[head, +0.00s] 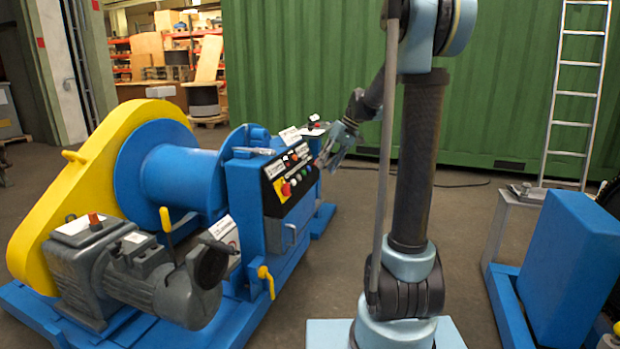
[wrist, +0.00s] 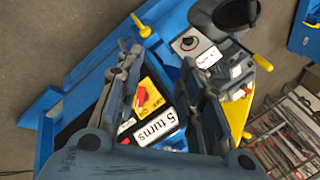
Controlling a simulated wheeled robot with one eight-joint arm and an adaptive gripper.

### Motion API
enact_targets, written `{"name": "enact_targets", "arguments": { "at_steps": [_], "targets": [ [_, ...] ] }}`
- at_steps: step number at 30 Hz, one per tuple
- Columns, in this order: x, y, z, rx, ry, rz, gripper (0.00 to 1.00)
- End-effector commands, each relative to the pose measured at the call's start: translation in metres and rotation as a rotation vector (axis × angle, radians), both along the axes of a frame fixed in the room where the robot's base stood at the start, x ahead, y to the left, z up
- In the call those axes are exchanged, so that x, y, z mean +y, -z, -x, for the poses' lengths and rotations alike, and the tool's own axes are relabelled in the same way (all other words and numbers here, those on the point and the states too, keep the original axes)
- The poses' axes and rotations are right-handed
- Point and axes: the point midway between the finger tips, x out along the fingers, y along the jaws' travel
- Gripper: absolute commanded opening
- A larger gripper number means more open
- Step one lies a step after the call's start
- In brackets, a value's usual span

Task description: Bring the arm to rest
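My gripper (head: 338,150) is in the air at the right end of the winch's control panel (head: 296,178), with my arm raised beside it. In the wrist view my gripper (wrist: 160,62) has its two dark fingers apart, with nothing held between them. Beyond the fingers is a yellow plate (wrist: 151,88) with a red knob (wrist: 141,97), and a white label (wrist: 155,127) reading "5 turns". I cannot tell from these views how far the fingertips are from the panel.
The blue winch drum (head: 178,178), yellow guard (head: 70,195) and grey motor (head: 150,280) stand at left. A blue block (head: 572,265) on a frame stands at right. A ladder (head: 575,100) leans before a green container (head: 300,65). Floor between them is clear.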

Motion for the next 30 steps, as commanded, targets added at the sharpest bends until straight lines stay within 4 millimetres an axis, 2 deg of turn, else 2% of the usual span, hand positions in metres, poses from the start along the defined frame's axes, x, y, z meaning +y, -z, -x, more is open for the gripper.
{"name": "enact_targets", "arguments": {
  "at_steps": [3, 14, 23, 30],
  "targets": [
    [-0.010, -0.002, 0.034, -0.004, 0.031, 0.038, 0.35],
    [-0.040, 0.008, 0.128, -0.021, 0.129, 0.150, 0.35],
    [-0.065, 0.033, 0.203, -0.043, 0.210, 0.240, 0.35],
    [-0.085, 0.063, 0.258, -0.066, 0.272, 0.311, 0.35]
  ]
}}
